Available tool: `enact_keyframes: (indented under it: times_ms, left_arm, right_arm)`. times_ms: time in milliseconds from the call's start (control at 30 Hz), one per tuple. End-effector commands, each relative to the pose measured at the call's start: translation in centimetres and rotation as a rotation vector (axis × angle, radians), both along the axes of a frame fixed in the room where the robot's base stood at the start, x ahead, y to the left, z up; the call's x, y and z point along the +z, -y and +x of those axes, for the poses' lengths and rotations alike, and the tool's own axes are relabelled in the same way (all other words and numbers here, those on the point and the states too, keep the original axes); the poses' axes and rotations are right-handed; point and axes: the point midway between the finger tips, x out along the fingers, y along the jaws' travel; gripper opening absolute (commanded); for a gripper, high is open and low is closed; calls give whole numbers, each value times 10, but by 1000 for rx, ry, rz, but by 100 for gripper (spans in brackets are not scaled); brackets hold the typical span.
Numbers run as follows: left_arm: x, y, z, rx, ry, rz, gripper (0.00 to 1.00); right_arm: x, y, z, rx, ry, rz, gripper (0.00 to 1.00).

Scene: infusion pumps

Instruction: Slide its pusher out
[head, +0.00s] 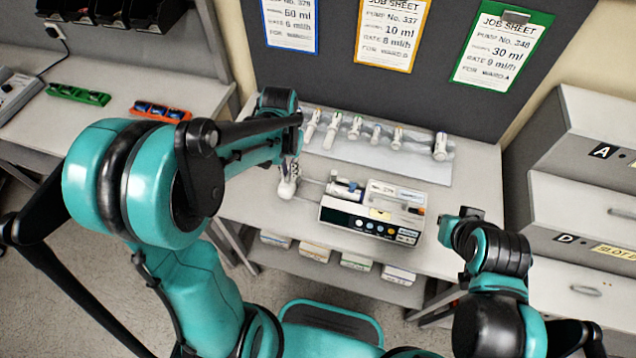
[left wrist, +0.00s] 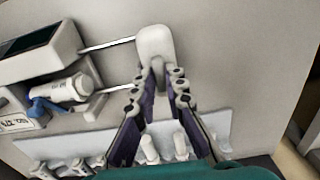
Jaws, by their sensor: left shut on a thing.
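The white infusion pump (head: 372,222) sits on the table with its dark display and buttons facing front. Its white pusher head (head: 287,187) stands out to the left of the body. The left wrist view shows the pusher head (left wrist: 153,43) joined to the pump (left wrist: 45,55) by thin metal rods. My left gripper (head: 290,166) is shut on the pusher head, its fingertips (left wrist: 163,74) at the head's edge. A white syringe (left wrist: 70,90) lies in the pump beside a blue part (left wrist: 42,106). My right gripper (head: 462,222) is right of the pump; its jaws are unclear.
Several syringes (head: 355,130) lie on a pale mat (head: 400,168) behind the pump. Job sheets (head: 388,35) hang on the dark board. Grey drawers (head: 580,215) stand at the right. Green (head: 78,95) and orange (head: 160,111) trays lie on the left bench.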

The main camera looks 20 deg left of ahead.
Motion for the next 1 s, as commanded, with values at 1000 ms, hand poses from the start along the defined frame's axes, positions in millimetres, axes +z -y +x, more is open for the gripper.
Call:
enact_keyframes:
  times_ms: [1000]
  left_arm:
    - [53,0,0,0,0,0,29]
  right_arm:
    - [42,0,0,0,0,0,0]
